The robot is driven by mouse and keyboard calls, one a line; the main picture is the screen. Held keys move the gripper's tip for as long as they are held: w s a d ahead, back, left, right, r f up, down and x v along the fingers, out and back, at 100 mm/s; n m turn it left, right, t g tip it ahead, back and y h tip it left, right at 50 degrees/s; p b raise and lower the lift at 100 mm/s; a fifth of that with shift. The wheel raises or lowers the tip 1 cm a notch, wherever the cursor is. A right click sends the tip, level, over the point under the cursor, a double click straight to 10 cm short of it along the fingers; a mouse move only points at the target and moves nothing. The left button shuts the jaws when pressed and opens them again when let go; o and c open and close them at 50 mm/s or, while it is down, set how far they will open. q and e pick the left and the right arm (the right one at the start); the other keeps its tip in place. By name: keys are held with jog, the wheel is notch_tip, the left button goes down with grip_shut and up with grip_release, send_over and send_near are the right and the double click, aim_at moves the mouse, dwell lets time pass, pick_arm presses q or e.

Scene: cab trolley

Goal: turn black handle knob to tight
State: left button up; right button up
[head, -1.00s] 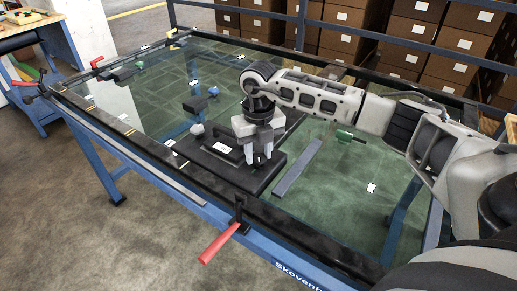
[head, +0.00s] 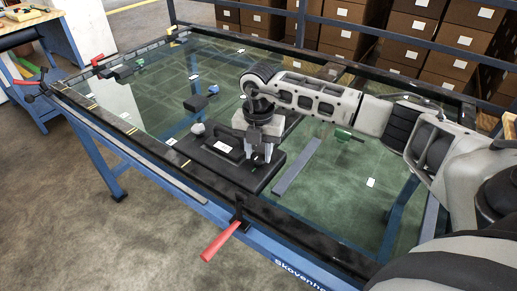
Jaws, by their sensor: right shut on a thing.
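A flat black block (head: 215,164) lies on the glass near the front rail, with a raised black handle (head: 227,151) bearing a white label on top. My right gripper (head: 258,158) points down over the block's right part. Its fingers are shut on a small dark knob (head: 258,159), which is mostly hidden between them. The knob's exact angle cannot be made out. My left gripper is not in view.
The glass lies in a black-edged frame on a blue trolley (head: 115,158). A red-handled clamp (head: 219,241) sticks out at the front edge. A small grey rounded thing (head: 198,129) sits at the block's back corner. Cardboard boxes (head: 400,40) stand behind.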

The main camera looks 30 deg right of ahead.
aim_at(259, 155)
jog(key=shift+r, duration=0.1)
dwell(0.4)
jog(key=o, duration=1)
notch_tip(259, 155, up, 16)
jog(key=shift+b, duration=0.4)
